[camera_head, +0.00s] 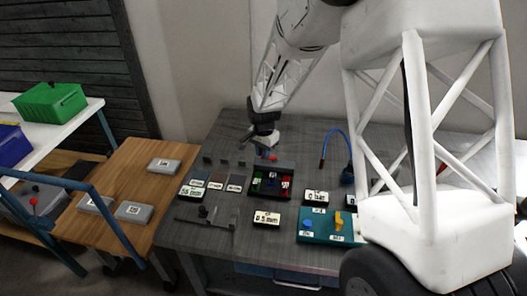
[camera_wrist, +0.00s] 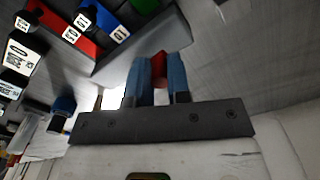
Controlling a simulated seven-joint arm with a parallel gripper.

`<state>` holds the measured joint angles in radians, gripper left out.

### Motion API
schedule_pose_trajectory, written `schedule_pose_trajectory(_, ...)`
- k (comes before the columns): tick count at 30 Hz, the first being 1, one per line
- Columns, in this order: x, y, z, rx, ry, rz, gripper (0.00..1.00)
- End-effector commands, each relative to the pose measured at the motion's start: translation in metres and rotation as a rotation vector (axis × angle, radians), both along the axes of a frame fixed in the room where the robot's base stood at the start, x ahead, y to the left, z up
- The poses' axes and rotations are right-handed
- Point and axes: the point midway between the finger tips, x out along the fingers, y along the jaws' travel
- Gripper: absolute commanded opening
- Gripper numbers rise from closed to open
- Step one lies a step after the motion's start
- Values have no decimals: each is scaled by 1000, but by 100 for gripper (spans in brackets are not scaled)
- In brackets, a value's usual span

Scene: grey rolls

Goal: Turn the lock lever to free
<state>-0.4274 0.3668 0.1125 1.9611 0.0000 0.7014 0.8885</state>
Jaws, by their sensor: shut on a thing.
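My gripper (camera_head: 267,150) is above the grey table, just behind the dark tray. In the wrist view its two blue fingers (camera_wrist: 160,75) are shut on a small red piece (camera_wrist: 160,66); the fingers hide most of it. Red also shows at the fingertips in the head view. A teal box (camera_head: 318,239) stands at the table's front right, with a yellow lever (camera_head: 338,220) and a blue knob (camera_head: 307,223). The yellow lever looks upright. I cannot read the box's labels or tell whether this is the lock lever. My gripper is apart from the box.
The dark tray (camera_head: 270,193) has red, blue and green compartments. Labelled blocks (camera_head: 267,218) surround it. A rail with a black knob (camera_head: 203,212) lies front left. A blue curved hose (camera_head: 334,131) rises at right. A wooden side table (camera_head: 128,170) holds grey boxes.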

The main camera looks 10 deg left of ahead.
Motion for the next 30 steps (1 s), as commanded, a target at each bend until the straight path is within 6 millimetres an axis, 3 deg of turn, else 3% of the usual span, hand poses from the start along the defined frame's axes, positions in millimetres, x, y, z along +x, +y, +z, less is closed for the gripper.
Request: schedule_pose_trajectory(30, -29, -21, 1, 0, -2, 912, 0)
